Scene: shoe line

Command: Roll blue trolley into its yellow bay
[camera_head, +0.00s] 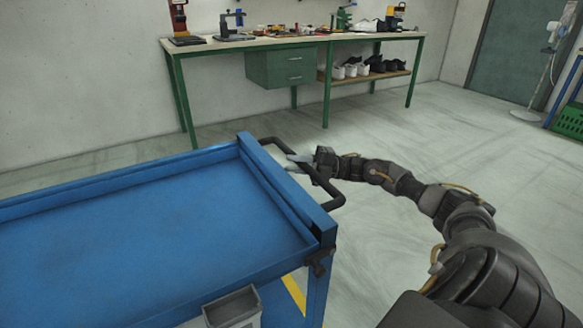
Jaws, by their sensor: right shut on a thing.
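The blue trolley (140,238) fills the left of the head view, with its empty top tray facing up. A dark push handle (334,193) sticks out from its right end. My right gripper (298,163) is at the far part of this handle and is shut on it. A yellow floor strip (293,292) shows under the trolley's near right corner. The rest of the bay marking is hidden or out of view. My left gripper is not in view.
A green workbench (230,44) with tools and shoes stands along the back wall. A grey bin (232,308) is at the trolley's near side. A white stand fan (551,50) and a green crate (569,122) are at far right. Floor between trolley and bench is clear.

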